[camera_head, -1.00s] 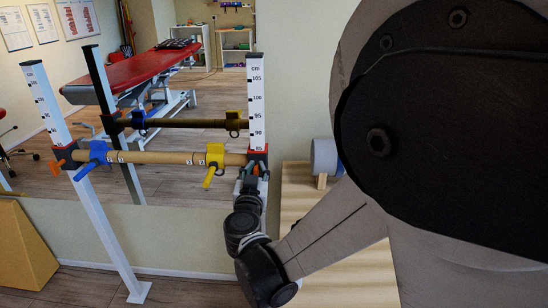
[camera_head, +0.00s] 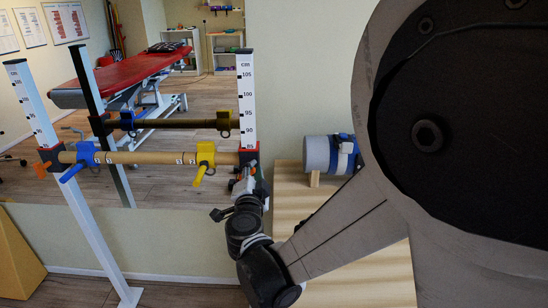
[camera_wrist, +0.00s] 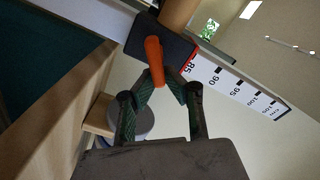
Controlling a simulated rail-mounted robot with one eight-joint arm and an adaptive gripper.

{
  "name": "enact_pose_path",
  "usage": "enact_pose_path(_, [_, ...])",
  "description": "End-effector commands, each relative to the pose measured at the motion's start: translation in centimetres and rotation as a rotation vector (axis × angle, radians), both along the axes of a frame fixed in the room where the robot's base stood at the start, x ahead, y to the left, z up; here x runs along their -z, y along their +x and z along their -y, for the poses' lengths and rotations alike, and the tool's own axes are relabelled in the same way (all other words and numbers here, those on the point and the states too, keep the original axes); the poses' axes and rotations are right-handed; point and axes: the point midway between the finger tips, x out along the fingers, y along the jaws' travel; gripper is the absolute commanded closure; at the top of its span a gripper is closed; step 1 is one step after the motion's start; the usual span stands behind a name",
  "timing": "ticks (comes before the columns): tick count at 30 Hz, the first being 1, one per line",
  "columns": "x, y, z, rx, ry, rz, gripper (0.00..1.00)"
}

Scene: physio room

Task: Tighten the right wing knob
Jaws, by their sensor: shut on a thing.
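A wooden bar (camera_head: 140,158) runs level between the left white post (camera_head: 32,105) and the right white post (camera_head: 246,95), both with cm scales. In the wrist view the right wing knob (camera_wrist: 153,58) is an orange lever on the dark bracket (camera_wrist: 177,49) at the right post. My gripper (camera_wrist: 161,84) is shut on the knob's near end, one finger on either side. In the head view my gripper (camera_head: 244,182) is just below the bar's right end; the right knob is mostly hidden there. The left wing knob (camera_head: 42,170) is orange, at the left post's bracket.
A blue clamp (camera_head: 86,155) and a yellow clamp (camera_head: 204,158) sit on the bar. A grey and blue roll (camera_head: 318,154) lies on a wooden bench (camera_head: 292,205) right of the post. Behind, a mirror-like pane shows a red couch (camera_head: 130,74).

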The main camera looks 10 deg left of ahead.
Motion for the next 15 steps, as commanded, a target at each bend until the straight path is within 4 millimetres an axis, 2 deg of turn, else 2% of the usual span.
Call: enact_pose_path(15, [1.16, 0.03, 0.49, 0.000, 0.446, -0.072, 1.00])
